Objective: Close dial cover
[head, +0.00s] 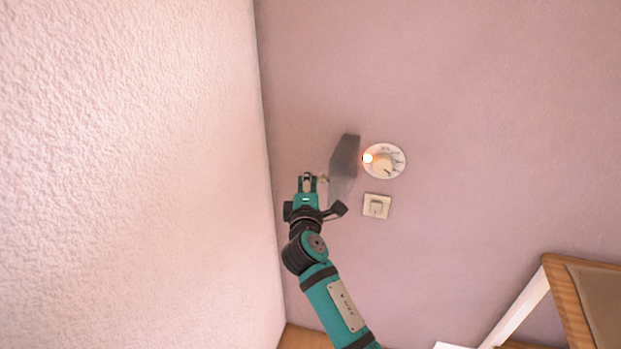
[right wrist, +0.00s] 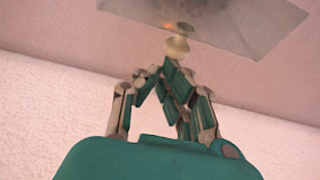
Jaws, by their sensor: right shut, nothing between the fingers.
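The round white dial (head: 388,158) is on the pink wall, with a bright glowing spot at its left side. Its grey see-through cover (head: 345,162) stands open, swung out from the wall to the left of the dial. My right gripper (head: 308,177) is shut and empty, just left of the cover, near its small knob (head: 323,178). In the right wrist view the cover (right wrist: 245,22) is above, and its pale knob (right wrist: 177,46) sits just beyond my fingertips (right wrist: 160,72). I cannot tell whether they touch. My left gripper is not in view.
A square light switch (head: 377,206) is on the wall below the dial. A rough pale wall (head: 130,170) stands close on the left of my right arm. Wooden furniture (head: 565,300) is at the lower right. The wall right of the dial is clear.

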